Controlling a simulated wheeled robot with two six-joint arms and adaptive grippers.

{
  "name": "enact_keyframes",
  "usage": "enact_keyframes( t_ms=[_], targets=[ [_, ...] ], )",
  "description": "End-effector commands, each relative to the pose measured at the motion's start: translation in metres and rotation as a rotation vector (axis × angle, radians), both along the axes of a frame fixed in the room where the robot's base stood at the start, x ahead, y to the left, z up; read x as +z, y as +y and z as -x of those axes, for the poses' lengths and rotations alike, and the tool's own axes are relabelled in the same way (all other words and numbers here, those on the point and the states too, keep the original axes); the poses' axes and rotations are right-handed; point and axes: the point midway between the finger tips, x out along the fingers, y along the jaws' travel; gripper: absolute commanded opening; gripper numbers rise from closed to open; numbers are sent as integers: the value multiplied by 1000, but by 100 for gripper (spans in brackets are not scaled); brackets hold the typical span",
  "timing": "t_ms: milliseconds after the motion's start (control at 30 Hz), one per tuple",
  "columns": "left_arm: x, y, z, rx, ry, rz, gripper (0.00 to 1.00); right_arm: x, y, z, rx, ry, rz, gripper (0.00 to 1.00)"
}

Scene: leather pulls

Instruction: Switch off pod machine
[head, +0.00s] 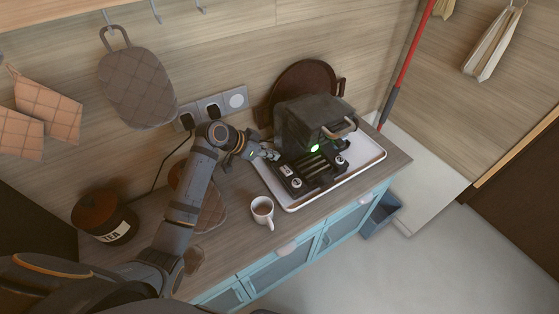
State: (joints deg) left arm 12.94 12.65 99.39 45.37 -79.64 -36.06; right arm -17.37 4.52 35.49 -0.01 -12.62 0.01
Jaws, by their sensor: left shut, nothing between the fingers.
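The dark pod machine (305,128) stands on a white tray (372,158) on the wooden counter. A green light glows on its front, and a curved handle (341,127) juts from its upper right. I cannot tell whether the fingertips touch the machine. The machine's black base has round, light-coloured parts at its front corners. My right gripper is not in view.
A white mug (263,211) with brown contents stands in front of the tray. A tea canister (104,217) stands at the counter's left. Wall sockets (211,106) with plugs sit behind my left arm. A round brown board (303,82) leans behind the machine.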

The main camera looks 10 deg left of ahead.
Motion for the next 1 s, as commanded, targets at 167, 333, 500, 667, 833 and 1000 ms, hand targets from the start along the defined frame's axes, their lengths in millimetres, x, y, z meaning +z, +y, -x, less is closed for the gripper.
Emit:
enact_keyframes(
  t_ms=[167,333,500,667,833,1000],
  targets=[
    [22,21,16,-1,-5,-5,0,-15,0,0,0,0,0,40],
    [37,31,24,-1,-2,-1,0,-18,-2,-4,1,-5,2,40],
    [42,33,27,-1,-2,1,0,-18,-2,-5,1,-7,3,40],
    [42,33,27,-1,-2,2,0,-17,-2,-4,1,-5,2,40],
    [35,33,27,-1,8,17,0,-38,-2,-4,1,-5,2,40],
    [37,34,33,-1,48,56,0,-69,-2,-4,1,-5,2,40]
  ],
)
